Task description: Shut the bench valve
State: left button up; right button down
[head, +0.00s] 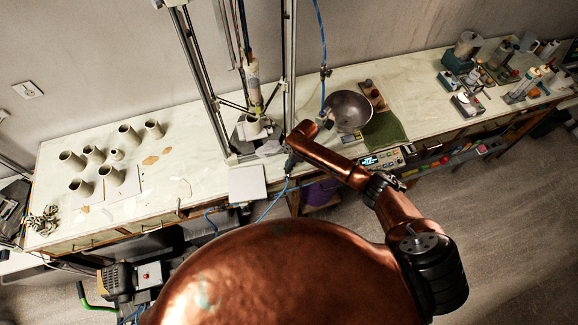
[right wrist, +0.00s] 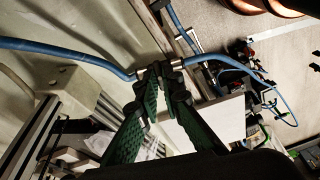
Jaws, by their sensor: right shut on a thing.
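The bench valve (right wrist: 150,70) is a small metal fitting in the blue hose. In the right wrist view the hose runs into it from the left and leaves to the right. My right gripper (right wrist: 160,85) has its dark tips closed on the valve, with green pads on its fingers. The tips cover much of the valve, so I cannot tell how its handle is turned. In the head view my right gripper (head: 291,163) is at the bench's front edge, partly hidden by my copper arm. My left gripper is not in view.
The pale bench (head: 215,115) carries several clay cups (head: 129,134) at left. A metal frame (head: 207,85) stands behind the gripper. A metal bowl (head: 348,110) and green cloth (head: 383,132) lie right of it. Another fitting (head: 325,71) sits higher on the blue hose.

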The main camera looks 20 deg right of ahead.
jog(key=shift+d, duration=0.1)
jog(key=c, duration=2.1)
grip_release()
jog(key=shift+r, duration=0.1)
jog(key=v, duration=1.1)
jog(key=shift+r, duration=0.45)
